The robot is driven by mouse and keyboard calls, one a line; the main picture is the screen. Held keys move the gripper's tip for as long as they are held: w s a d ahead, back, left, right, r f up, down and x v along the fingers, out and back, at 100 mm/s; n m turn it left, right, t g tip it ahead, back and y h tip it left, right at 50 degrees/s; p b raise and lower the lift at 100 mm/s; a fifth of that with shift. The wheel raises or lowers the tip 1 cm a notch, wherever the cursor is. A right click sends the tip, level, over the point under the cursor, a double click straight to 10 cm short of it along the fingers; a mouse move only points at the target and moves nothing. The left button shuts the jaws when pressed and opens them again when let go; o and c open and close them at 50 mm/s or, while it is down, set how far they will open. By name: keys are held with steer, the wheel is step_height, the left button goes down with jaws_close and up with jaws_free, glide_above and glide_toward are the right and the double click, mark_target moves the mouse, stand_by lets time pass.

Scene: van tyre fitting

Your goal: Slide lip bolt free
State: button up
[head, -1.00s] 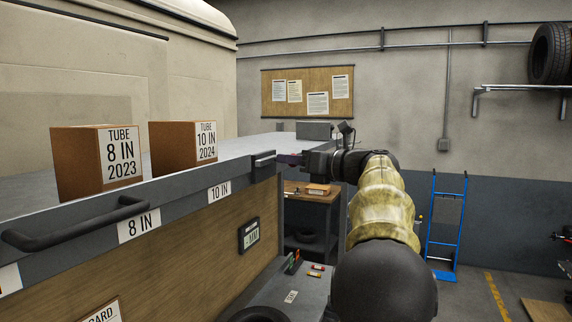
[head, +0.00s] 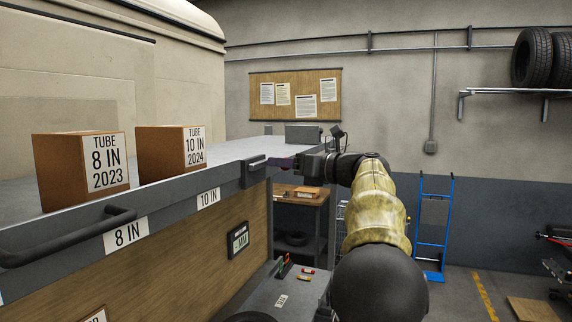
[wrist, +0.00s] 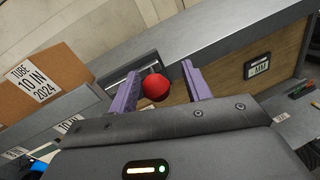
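The lip bolt (head: 256,164) sits in a dark housing on the grey shelf lip, by the "10 IN" label. In the wrist view the bolt's housing (wrist: 123,78) shows with a round red knob (wrist: 156,87) standing out from it. My gripper (wrist: 160,69) is open, with one purple finger on each side of the knob. Gaps show between the knob and both fingers, so I see no grip on it. In the head view my gripper (head: 288,162) is just right of the bolt, and the knob is hidden there.
Two cartons, "8 IN 2023" (head: 82,168) and "10 IN 2024" (head: 170,151), stand on the shelf behind the lip (head: 170,190). A bar handle (head: 75,235) juts out at left. A gauge (head: 238,238) hangs below. The floor at right is largely clear around the blue hand truck (head: 434,225).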

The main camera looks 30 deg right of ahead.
steer(key=shift+a, duration=0.1)
steer(key=shift+s+d+f+b, duration=0.1)
steer(key=shift+s+d+b, duration=0.15)
steer(key=shift+s+b, duration=0.15)
steer(key=b+v, duration=0.6)
steer(key=v, duration=1)
steer(key=shift+s+d, duration=0.2)
steer(key=shift+s, duration=0.05)
steer(key=shift+w, duration=0.15)
